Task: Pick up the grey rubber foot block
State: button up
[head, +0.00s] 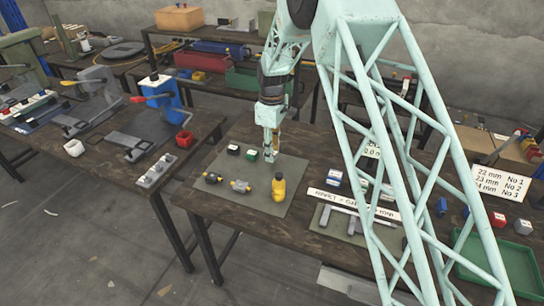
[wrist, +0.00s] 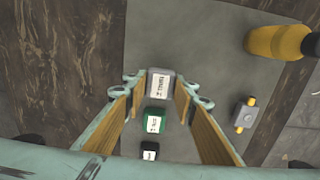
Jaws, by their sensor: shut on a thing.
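The grey rubber foot block (wrist: 160,84), with a white printed label, sits between the two fingertips of my gripper (wrist: 161,88) in the wrist view. My gripper is shut on it. In the head view my gripper (head: 268,148) points down at the back of the grey mat (head: 222,167). The block is hard to make out there. Whether it touches the mat is hard to tell.
A green block (head: 252,155) and a black block (head: 233,149) stand in a row left of my gripper. A yellow bottle (head: 278,187) and small grey-and-yellow parts (head: 240,186) are nearer the front. A white sign strip (head: 352,204) lies to the right.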

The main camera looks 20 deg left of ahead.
jog(key=shift+r+p, duration=0.3)
jog(key=shift+r, duration=3.2)
jog(key=shift+d, duration=0.1)
jog(key=w+d+r+m, duration=0.25)
jog(key=d+m, duration=0.25)
jog(key=d, duration=0.7)
jog(key=w+d+r+m, duration=0.2)
jog(key=d+r+m, duration=0.25)
jog(key=d, duration=0.75)
jog(key=s+d+r+m, duration=0.2)
jog(key=d+m, duration=0.3)
jog(key=d, duration=0.7)
jog(key=s+d+r+m+b, duration=0.1)
jog(key=d+m, duration=0.5)
jog(key=d, duration=0.7)
jog(key=shift+s+r, duration=0.65)
jog(key=shift+r, duration=0.15)
jog(key=shift+d, duration=0.2)
